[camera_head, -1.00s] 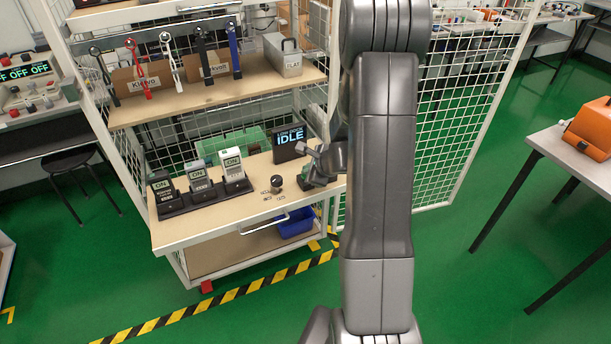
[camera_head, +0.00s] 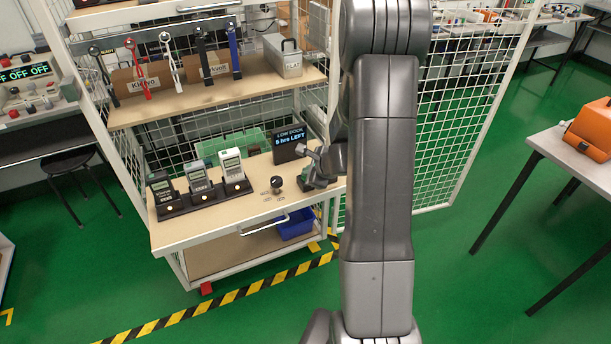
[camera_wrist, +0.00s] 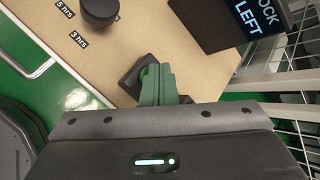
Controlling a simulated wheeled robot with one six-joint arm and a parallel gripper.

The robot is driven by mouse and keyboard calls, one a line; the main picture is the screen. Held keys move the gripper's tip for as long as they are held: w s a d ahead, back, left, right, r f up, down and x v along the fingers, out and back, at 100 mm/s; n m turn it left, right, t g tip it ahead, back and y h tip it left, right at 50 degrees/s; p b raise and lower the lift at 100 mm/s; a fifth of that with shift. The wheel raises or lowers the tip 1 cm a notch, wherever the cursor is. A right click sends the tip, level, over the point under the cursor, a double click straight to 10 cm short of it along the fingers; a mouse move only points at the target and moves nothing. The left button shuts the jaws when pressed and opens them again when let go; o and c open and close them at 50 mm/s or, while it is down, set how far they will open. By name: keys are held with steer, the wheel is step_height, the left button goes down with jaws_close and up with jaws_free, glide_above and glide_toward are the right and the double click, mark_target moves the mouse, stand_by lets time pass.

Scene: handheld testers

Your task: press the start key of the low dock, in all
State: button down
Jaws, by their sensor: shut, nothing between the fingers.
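The start key housing (camera_wrist: 133,78) is a small dark box on the tan shelf in the wrist view; a bit of green shows beside my fingertips. My gripper (camera_wrist: 158,75) is shut and empty, its green fingers over the box and hiding most of the key. I cannot tell whether they touch it. In the head view my gripper (camera_head: 314,181) is at the shelf's right end. The low dock's display (camera_head: 289,144) reads 5 hrs LEFT; part of it shows in the wrist view (camera_wrist: 250,15). Several handheld testers, including a white one (camera_head: 232,167), stand in the dock.
A black dial (camera_head: 276,183) with hour marks is left of the key; it also shows in the wrist view (camera_wrist: 99,10). A green crate (camera_head: 226,143) is behind the testers. A mesh panel (camera_head: 450,110) stands right of my arm. A blue bin (camera_head: 296,223) is below.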

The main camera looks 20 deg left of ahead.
steer(key=shift+r+p, duration=0.5)
steer(key=shift+r, duration=0.25)
steer(key=shift+r, duration=0.15)
step_height(320, 180, up, 5)
steer(key=p, duration=0.4)
stand_by(0.5)
